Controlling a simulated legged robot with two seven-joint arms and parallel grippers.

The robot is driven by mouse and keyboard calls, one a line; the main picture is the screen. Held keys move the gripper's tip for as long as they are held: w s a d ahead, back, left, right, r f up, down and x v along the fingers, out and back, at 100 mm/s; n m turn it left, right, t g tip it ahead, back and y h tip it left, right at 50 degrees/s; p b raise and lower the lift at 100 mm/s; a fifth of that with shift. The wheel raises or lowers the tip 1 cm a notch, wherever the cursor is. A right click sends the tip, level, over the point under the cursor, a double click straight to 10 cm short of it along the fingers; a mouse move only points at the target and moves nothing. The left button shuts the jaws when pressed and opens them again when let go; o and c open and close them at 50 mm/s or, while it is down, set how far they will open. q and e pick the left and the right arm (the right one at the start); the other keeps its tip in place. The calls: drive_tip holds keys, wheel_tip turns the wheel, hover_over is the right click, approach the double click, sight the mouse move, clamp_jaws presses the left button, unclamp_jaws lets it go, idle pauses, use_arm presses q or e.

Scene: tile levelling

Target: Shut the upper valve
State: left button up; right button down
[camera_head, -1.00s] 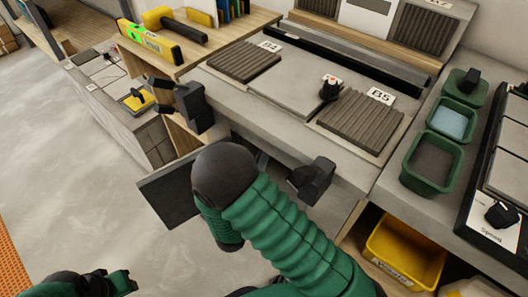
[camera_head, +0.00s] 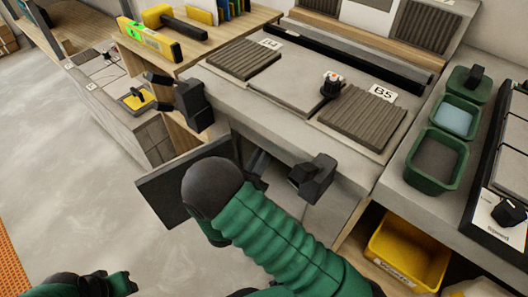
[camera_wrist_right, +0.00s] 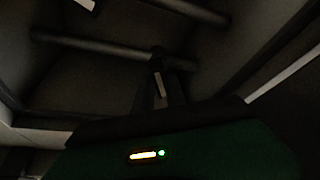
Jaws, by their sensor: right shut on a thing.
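In the right wrist view, my right gripper (camera_wrist_right: 158,62) is inside a dark space under the bench. Its fingers are shut at a dark horizontal bar (camera_wrist_right: 100,46), which looks like a valve handle or pipe. A second dark bar (camera_wrist_right: 185,13) runs above it. It is too dark to tell which part is the upper valve. In the head view the right gripper is hidden behind my own green arm and the bench. My left gripper (camera_head: 122,280) is at the lower left, over the floor, far from the bench. Its fingers are too small to read.
A dark grey panel (camera_head: 160,188) stands open under the bench, close beside my right arm. The bench top (camera_head: 290,88) carries ribbed tiles (camera_head: 362,118) and a black-knobbed tool (camera_head: 331,84). A yellow bin (camera_head: 405,250) sits below at right.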

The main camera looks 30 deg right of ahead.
drive_tip(key=shift+a+f+m, duration=0.1)
drive_tip(key=shift+f+m, duration=0.15)
drive_tip(key=shift+m, duration=0.35)
drive_tip(key=c, duration=1.4)
unclamp_jaws()
drive_tip(key=shift+o, duration=0.2)
drive_tip(key=shift+r, duration=0.1)
